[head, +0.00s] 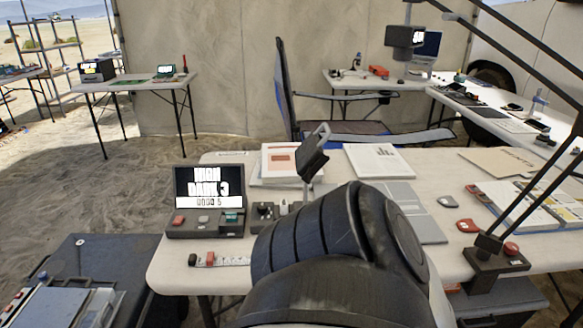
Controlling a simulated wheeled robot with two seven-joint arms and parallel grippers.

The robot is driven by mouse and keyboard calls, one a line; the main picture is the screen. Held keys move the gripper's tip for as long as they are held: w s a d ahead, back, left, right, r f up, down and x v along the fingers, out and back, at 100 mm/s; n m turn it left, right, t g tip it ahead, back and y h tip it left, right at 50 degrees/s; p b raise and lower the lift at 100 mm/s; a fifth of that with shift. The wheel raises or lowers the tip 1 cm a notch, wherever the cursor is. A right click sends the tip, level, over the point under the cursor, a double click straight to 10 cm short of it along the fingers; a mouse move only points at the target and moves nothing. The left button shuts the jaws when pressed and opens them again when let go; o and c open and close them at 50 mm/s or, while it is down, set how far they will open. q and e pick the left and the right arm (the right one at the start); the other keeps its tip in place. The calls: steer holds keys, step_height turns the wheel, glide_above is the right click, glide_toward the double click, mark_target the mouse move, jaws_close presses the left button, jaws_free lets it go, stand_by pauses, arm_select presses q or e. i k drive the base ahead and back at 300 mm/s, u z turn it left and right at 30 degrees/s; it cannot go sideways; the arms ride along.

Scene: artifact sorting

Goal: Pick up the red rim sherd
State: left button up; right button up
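A flat red sherd (467,225) lies on the right part of the white table (395,173), apart from a grey sherd (447,201) just above and left of it. It may be the red rim sherd; its rim is too small to make out. Another small red piece (178,220) sits in the dark tray of the display unit (209,187) at the left. A large black link of my arm covers the table's middle front and hides what lies behind it. I see neither gripper's fingertips.
A dark lamp base (497,260) with a red knob and long thin arms stands at the front right. Papers and booklets (380,160) lie along the back. A dark upright device (313,155) rises behind my arm. A scale strip (232,261) lies front left.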

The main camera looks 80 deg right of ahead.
mark_target(464, 225)
steer(key=u, duration=0.05)
steer(key=k, duration=2.25)
steer(key=z, duration=1)
